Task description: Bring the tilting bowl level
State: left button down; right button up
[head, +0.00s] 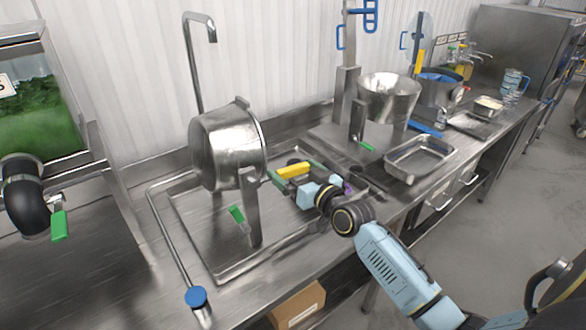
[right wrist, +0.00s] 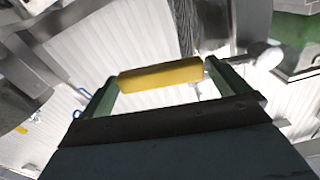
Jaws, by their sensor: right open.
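The steel tilting bowl (head: 222,150) hangs in its stand at the left of the counter. It is tilted, with its rim turned to the right. A yellow handle bar (head: 293,170) lies to the right of the bowl. How it joins the bowl is hard to make out. My right gripper (head: 288,171) is at the yellow bar, its green fingers open. In the right wrist view, the yellow bar (right wrist: 160,75) spans the space between the two spread fingers (right wrist: 165,85); I cannot tell whether they touch it. My left gripper is not in view.
The bowl stands over a rimmed counter tray (head: 205,225). A tall tap (head: 193,60) rises behind it. A second steel bowl (head: 388,97) and a shallow pan (head: 419,158) stand to the right. A blue-capped pipe (head: 196,297) is at the front. A container of greens (head: 38,115) is at the left.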

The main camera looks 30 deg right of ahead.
jog(key=shift+w, duration=0.6)
jog(key=c, duration=1.2)
jog(key=shift+a, duration=0.1)
jog(key=shift+r, duration=0.15)
